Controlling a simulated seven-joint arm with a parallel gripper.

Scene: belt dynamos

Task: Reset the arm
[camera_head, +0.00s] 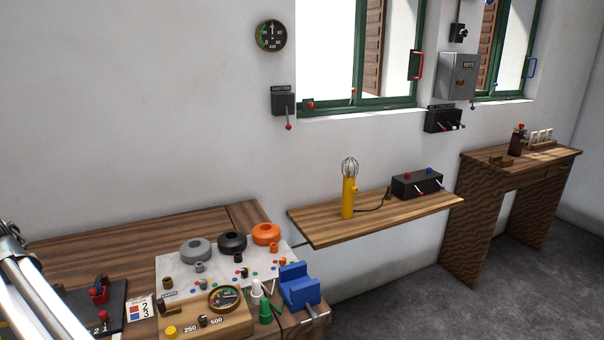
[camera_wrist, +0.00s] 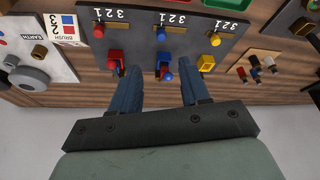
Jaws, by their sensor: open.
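In the head view only part of my arm shows at the left edge, and my gripper is out of sight.
The workbench (camera_head: 120,232) also carries a white board with rings (camera_head: 210,277), a gauge box (camera_head: 205,322) and a blue clamp (camera_head: 299,288). A wall shelf (camera_head: 400,215) holds a yellow lamp (camera_head: 348,198) and a black switch box (camera_head: 417,184). A side table (camera_head: 487,190) stands right.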

